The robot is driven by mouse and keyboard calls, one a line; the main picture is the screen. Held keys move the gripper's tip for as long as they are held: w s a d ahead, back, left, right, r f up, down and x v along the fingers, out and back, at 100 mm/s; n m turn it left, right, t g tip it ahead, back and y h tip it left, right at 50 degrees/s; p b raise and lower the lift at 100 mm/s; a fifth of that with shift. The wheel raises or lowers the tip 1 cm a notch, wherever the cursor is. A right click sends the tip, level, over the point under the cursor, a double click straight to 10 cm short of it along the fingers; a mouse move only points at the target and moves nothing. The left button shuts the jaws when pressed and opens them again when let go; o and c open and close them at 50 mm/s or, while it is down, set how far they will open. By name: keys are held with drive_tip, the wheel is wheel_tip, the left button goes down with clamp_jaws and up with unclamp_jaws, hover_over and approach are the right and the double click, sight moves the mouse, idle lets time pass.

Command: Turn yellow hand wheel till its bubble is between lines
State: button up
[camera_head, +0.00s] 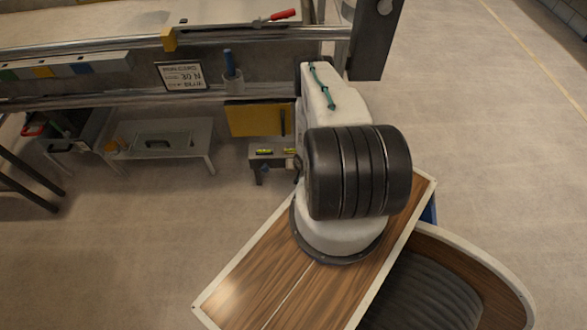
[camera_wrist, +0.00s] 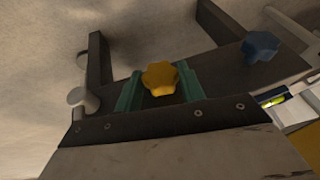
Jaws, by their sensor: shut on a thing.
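The yellow hand wheel (camera_wrist: 160,78) is a lobed knob on a dark plate in the wrist view. My gripper (camera_wrist: 161,88) has its two teal fingers on either side of the wheel and is shut on it. The blue hand wheel (camera_wrist: 262,46) is to the right on the same plate. A yellow-green level vial (camera_wrist: 274,101) is partly in view at the right edge. In the head view two small vials, a left one (camera_head: 264,152) and a right one (camera_head: 289,151), sit on the sandbed stand. Their bubbles and lines are too small to read. My arm hides the yellow wheel there.
A yellow panel (camera_head: 258,120) hangs just behind the vials. A small grey table (camera_head: 190,133) stands to the left. A long workbench with a rail (camera_head: 120,97), a sign (camera_head: 182,76) and a cup with a blue handle (camera_head: 232,80) runs behind. The floor at right is clear.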

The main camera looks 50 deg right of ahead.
drive_tip(key=shift+s+d+f+m+t+y, duration=0.1)
drive_tip(key=shift+m+t+y, duration=0.2)
drive_tip(key=shift+t+y, duration=0.6)
drive_tip(key=o, duration=0.9)
drive_tip(key=shift+o, duration=0.2)
drive_tip(key=v, duration=0.7)
drive_tip(key=shift+s+r, duration=0.25)
drive_tip(key=shift+s, duration=0.1)
